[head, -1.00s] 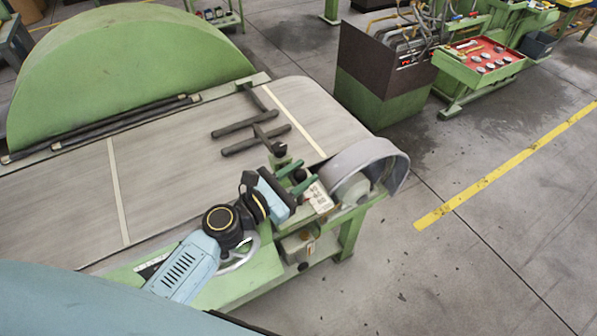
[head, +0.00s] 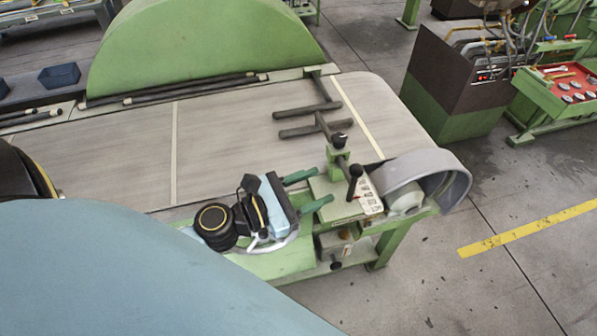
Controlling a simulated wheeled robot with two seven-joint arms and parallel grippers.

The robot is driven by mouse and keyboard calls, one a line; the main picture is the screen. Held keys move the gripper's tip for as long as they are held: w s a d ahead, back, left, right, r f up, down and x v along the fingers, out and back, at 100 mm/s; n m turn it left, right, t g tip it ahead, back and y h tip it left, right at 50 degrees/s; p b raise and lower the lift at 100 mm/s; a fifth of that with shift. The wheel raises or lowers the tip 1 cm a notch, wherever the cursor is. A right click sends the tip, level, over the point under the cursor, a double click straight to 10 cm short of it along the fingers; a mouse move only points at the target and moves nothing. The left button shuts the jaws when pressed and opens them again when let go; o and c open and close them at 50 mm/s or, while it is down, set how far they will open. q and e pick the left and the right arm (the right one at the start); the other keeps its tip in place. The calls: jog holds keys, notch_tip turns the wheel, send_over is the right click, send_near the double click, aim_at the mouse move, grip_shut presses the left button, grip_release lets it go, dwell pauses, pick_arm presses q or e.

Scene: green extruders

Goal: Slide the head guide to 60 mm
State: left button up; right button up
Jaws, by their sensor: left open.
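The head guide (head: 319,122) is a dark rod with crossbars lying over the grey belt (head: 235,125). Its near end meets a green clamp post (head: 337,158) with a black knob on top. A black-knobbed lever (head: 354,183) stands upright on the green block (head: 330,207) beside the post. My left gripper (head: 325,186) has two green fingers spread apart, pointing right. They are empty, just left of the post and lever; whether a finger touches the block is unclear. No scale reading is legible. My right gripper is out of view.
A grey rounded housing (head: 420,172) sits at the belt's right end, close to the lever. A large green half-round cover (head: 205,45) stands behind the belt. A red-topped tray (head: 566,84) and a dark cabinet (head: 458,85) stand at back right. The floor at right is open.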

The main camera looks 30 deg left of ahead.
pick_arm(q)
jog(key=v, duration=0.3)
jog(key=shift+s+b, duration=0.15)
jog(key=shift+b, duration=0.2)
